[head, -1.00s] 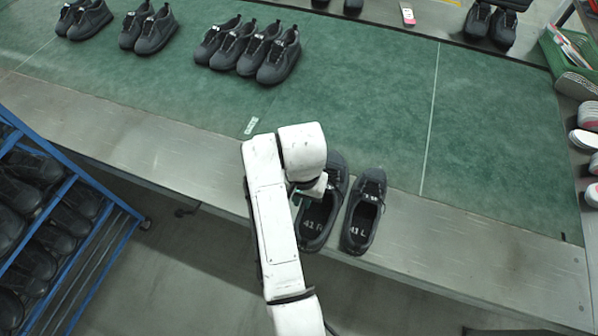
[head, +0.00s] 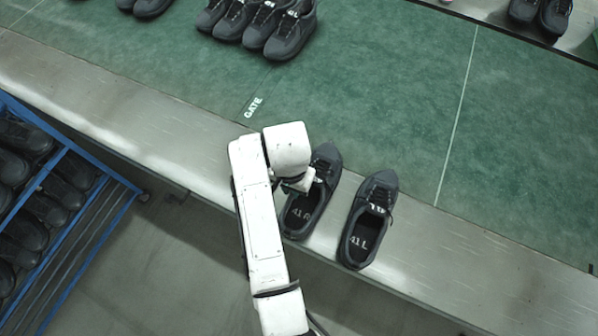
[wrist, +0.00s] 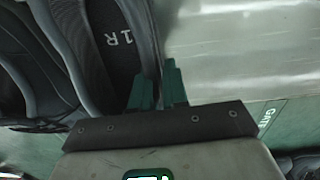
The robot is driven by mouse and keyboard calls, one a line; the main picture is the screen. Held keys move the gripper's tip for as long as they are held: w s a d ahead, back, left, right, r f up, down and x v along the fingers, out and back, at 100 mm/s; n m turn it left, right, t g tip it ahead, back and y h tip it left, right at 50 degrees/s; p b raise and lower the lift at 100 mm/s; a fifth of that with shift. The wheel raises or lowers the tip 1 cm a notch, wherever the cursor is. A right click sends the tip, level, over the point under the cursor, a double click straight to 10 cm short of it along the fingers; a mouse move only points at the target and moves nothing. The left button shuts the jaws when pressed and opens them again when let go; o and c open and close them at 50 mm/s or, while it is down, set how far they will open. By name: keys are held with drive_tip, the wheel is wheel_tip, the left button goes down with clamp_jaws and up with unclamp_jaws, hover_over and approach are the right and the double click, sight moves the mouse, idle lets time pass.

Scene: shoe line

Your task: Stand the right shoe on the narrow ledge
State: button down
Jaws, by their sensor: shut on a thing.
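The right shoe (head: 325,166), dark grey with "41 R" on its insole, is over the steel ledge (head: 130,108), its toe reaching over the green belt edge in the head view. I cannot tell whether its sole touches the ledge. It also shows in the wrist view (wrist: 112,65), at the upper left. My gripper (wrist: 157,88) has its green fingers at the shoe's side wall and is shut on it. In the head view my white arm hides most of the gripper and part of the shoe. The left shoe (head: 352,246), marked "41 L", sits to the right, apart from it.
The green belt surface (head: 390,100) is mostly clear behind the ledge, with a "GATE" label (head: 254,107). Several dark shoes (head: 288,38) stand at the back. A blue rack (head: 75,262) with shoes stands at the left. The ledge is bare to the left and far right.

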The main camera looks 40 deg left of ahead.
drive_tip(key=shift+a+f, duration=0.1)
drive_tip(key=shift+f, duration=0.4)
drive_tip(key=shift+f, duration=0.15)
drive_tip(key=c, duration=1.1)
unclamp_jaws()
drive_tip(key=shift+c, duration=0.2)
wheel_tip(320, 180, up, 11)
drive_tip(key=shift+r, duration=0.1)
drive_tip(key=shift+r+p, duration=0.55)
